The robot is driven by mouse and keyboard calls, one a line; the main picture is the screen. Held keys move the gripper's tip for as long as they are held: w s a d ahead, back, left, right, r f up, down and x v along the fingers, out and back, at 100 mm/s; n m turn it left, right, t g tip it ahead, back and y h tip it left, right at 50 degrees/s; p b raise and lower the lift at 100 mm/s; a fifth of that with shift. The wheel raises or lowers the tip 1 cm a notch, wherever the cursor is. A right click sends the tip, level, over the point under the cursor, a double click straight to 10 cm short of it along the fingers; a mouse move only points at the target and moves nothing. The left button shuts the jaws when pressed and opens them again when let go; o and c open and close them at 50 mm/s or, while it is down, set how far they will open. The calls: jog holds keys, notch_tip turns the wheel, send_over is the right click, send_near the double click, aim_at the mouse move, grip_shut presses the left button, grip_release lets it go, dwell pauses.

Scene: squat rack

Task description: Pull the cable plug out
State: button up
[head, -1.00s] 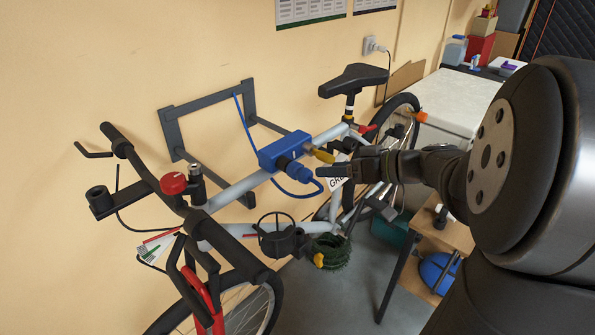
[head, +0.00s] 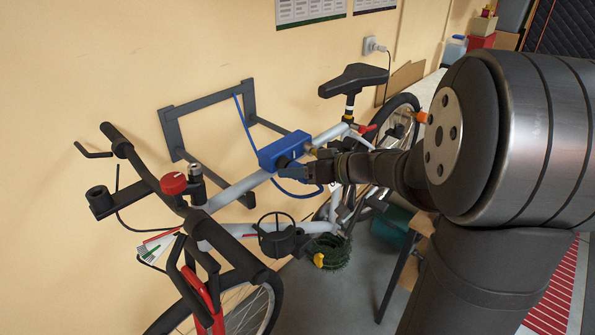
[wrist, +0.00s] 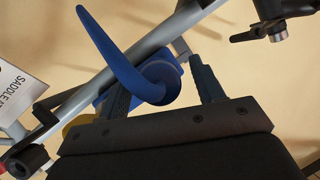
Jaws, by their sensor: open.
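The blue cable plug (wrist: 160,77) sits end-on between my gripper's two fingers in the wrist view. A thick blue cable (wrist: 106,46) curves from it toward the upper left. In the head view the plug is mostly hidden behind my gripper (head: 291,171). The plug is at the blue box (head: 276,153) on the bicycle's top tube. My gripper is open, with one finger (wrist: 118,97) left of the plug and one (wrist: 206,78) right of it. A gap shows on the right side; contact on the left cannot be told.
The grey bicycle frame (head: 240,188) hangs by the wall on a dark bracket (head: 170,130). A red knob (head: 173,183) stands left of the box, and the saddle (head: 353,79) is to the upper right. A white tag (wrist: 17,87) hangs near the gripper's left side.

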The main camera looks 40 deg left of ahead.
grip_shut()
jog(key=shift+d, duration=0.75)
dwell(0.4)
jog(key=d, duration=0.8)
jog(key=shift+d, duration=0.35)
dwell(0.8)
